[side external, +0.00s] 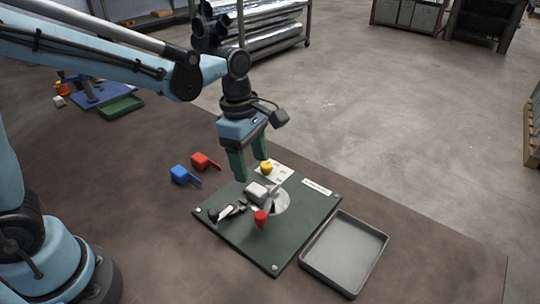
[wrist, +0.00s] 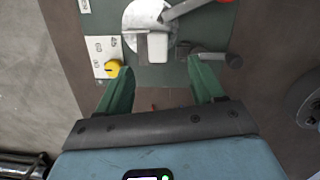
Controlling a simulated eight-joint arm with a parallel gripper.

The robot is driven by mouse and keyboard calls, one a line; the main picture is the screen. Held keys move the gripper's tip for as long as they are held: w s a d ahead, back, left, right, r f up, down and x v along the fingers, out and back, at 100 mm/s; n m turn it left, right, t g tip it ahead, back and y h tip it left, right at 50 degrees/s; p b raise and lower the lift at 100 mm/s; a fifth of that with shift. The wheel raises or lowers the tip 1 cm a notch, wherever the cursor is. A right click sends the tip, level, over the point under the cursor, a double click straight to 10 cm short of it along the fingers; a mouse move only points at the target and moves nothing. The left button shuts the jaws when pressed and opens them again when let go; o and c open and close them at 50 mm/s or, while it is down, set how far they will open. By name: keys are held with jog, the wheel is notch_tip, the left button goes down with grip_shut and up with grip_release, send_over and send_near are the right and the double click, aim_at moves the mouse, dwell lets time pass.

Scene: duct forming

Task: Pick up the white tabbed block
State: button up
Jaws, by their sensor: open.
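The white tabbed block (side external: 257,192) sits on the green board (side external: 292,250), beside a round silver disc (side external: 281,203). In the wrist view the white block (wrist: 157,47) lies at the disc's edge, ahead of my fingertips and roughly midway between them. My gripper (side external: 250,170) points down above the back part of the board, open and empty. In the wrist view its two green fingers (wrist: 160,80) are wide apart. The block's underside is hidden.
A grey clamp-like part (side external: 228,211), a red knob (side external: 261,219) and a yellow knob (side external: 266,167) stand near the block.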

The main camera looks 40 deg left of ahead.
aim_at(259, 189)
jog(key=shift+w+d+f, duration=0.1)
jog(key=shift+d+f, duration=0.15)
jog(key=shift+f, duration=0.9)
jog(key=shift+w+d+f, duration=0.1)
jog(key=shift+d+f, duration=0.15)
jog(key=shift+f, duration=0.85)
jog(key=shift+w+d+f, duration=0.1)
jog(key=shift+d+f, duration=0.15)
jog(key=shift+f, duration=0.9)
jog(key=c, duration=1.2)
grip_shut()
